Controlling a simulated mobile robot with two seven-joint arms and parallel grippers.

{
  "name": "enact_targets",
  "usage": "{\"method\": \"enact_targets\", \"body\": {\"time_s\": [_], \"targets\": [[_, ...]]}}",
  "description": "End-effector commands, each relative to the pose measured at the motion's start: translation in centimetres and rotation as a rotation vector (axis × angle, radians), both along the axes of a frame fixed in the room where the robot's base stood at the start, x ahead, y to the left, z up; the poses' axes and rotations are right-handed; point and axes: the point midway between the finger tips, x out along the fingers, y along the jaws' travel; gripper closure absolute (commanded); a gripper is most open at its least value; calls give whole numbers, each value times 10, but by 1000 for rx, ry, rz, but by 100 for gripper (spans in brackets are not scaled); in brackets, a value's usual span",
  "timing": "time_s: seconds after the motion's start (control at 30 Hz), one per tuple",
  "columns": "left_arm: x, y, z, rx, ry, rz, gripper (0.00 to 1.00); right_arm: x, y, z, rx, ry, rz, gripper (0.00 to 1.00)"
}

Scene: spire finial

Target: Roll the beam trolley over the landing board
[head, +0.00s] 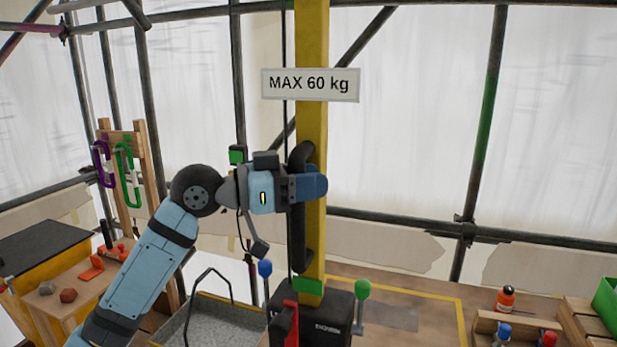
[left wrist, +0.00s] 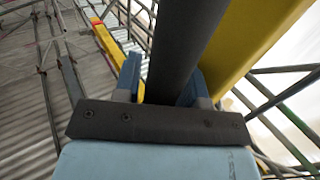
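A yellow upright post (head: 312,40) stands in the middle of the head view, with a long black handle (head: 300,258) on it. A wooden board with a yellow outline (head: 440,296), possibly the landing board, lies low on the right. I cannot make out the beam trolley. My right gripper is out of view.
A grey tray (head: 215,318) stands left. Scaffold tubes (head: 486,110) surround the place. An orange bottle (head: 505,299) stands right.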

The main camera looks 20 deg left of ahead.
Motion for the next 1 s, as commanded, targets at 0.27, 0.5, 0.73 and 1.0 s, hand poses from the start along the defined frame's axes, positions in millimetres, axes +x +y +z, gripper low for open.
{"method": "enact_targets", "body": {"time_s": [0.27,0.5,0.73,1.0], "targets": [[0,0,0,0,0,0,94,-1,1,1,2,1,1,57],[0,3,-1,1,1,0,100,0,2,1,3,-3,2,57],[2,36,-4,3,-1,6,100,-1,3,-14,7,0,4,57],[4,113,-6,1,-3,9,100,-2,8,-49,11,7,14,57]]}}
